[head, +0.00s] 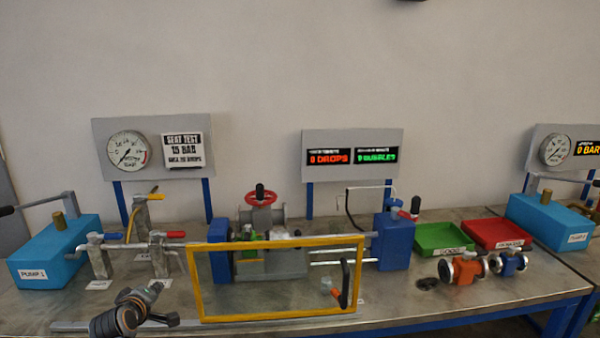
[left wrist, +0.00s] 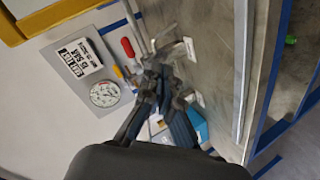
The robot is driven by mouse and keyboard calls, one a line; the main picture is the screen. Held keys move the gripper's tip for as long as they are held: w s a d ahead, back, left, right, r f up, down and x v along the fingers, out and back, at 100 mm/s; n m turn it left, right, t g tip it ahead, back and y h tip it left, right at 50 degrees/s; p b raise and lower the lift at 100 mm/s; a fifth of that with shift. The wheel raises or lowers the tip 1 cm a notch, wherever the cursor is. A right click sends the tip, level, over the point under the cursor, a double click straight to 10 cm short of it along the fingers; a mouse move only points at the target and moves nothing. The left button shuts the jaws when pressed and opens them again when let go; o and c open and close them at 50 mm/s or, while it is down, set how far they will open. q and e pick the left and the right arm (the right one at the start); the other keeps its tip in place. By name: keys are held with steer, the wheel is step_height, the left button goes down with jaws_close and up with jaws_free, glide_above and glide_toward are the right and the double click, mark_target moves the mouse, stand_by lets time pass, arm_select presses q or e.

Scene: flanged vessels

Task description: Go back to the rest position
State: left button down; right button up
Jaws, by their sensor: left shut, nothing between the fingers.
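My left gripper (head: 152,291) is low at the left front of the bench, in front of the valve handles, and it is shut and empty. In the left wrist view its closed fingers (left wrist: 158,75) point towards the bench, with nothing between them. It appears apart from the valves and the yellow frame. My right gripper is in neither view.
A yellow-framed guard (head: 280,315) stands before the blue-ended test rig (head: 394,243). Valves with blue, red and yellow handles (head: 158,255) and a blue pump box (head: 50,260) are at left. Green (head: 443,238) and red (head: 497,234) trays stand right. The front bench edge (head: 480,306) is clear.

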arm_select(q)
steer(key=s+d+f+m+g+h, duration=0.1)
steer(key=s+d+f+m+g, duration=0.4)
steer(key=s, duration=0.6)
steer(key=s+d+f+m, duration=0.3)
steer(key=s+f, duration=0.4)
steer(key=s, duration=0.4)
steer(key=s+d+f+m+g, duration=0.1)
steer(key=s+d+m+g, duration=0.2)
steer(key=s, duration=0.8)
steer(key=s+d+m+g, duration=0.25)
steer(key=s+d, duration=0.25)
steer(key=s, duration=0.6)
steer(key=s+d+f+b+x, duration=0.1)
steer(key=s+x, duration=0.2)
steer(key=x, duration=1)
steer(key=s+x, duration=0.3)
steer(key=x, duration=0.9)
steer(key=s+a+f+m+g+b, duration=0.1)
steer(key=s+a+f, duration=0.1)
steer(key=s+f, duration=1.6)
steer(key=shift+a+f+g+h, duration=0.25)
steer(key=shift+f+g+h, duration=0.1)
steer(key=shift+f, duration=0.55)
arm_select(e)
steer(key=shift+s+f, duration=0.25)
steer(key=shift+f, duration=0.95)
